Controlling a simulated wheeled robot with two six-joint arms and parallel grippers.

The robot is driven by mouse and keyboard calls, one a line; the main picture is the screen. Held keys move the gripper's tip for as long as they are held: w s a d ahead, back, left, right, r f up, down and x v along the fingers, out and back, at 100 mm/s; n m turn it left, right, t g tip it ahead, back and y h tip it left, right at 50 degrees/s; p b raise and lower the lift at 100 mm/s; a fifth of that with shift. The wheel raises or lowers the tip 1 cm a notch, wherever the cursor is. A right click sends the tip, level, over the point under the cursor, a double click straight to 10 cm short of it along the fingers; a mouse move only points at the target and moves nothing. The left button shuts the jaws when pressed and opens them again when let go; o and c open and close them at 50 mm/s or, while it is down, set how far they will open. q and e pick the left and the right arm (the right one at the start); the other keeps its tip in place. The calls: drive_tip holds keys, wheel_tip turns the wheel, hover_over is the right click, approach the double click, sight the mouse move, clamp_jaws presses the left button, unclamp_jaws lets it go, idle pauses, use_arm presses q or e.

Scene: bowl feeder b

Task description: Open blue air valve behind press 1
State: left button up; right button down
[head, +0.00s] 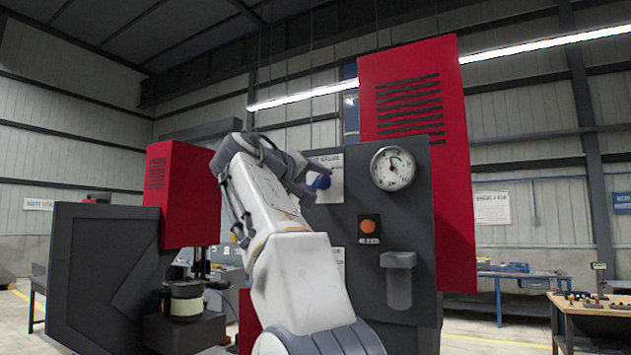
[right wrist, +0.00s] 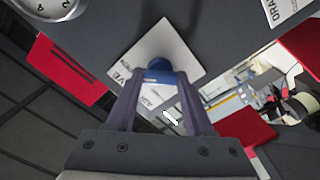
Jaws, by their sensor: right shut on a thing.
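The blue air valve (head: 321,181) sticks out from a white label plate on the dark grey panel of the press. In the right wrist view its round blue handle (right wrist: 159,64) lies between my two fingertips, in front of the plate (right wrist: 183,50). My right gripper (head: 308,178) has reached the valve and is shut on its handle; it also shows in the right wrist view (right wrist: 159,79). The arm and fingers hide part of the valve and plate in the head view. My left gripper is not in view.
Right of the valve are a round pressure gauge (head: 393,168), an orange button (head: 368,226) and a grey holder (head: 398,279) jutting from the panel. Another red and grey machine (head: 108,277) stands left. Workbenches (head: 522,276) stand further right.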

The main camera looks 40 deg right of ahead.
drive_tip(key=shift+c, duration=1.4)
unclamp_jaws()
drive_tip(key=shift+f, duration=0.1)
drive_tip(key=b+v, duration=0.2)
drive_tip(key=v, duration=0.8)
drive_tip(key=shift+a+b, duration=0.15)
drive_tip(key=shift+b, duration=0.15)
drive_tip(key=shift+s, duration=0.1)
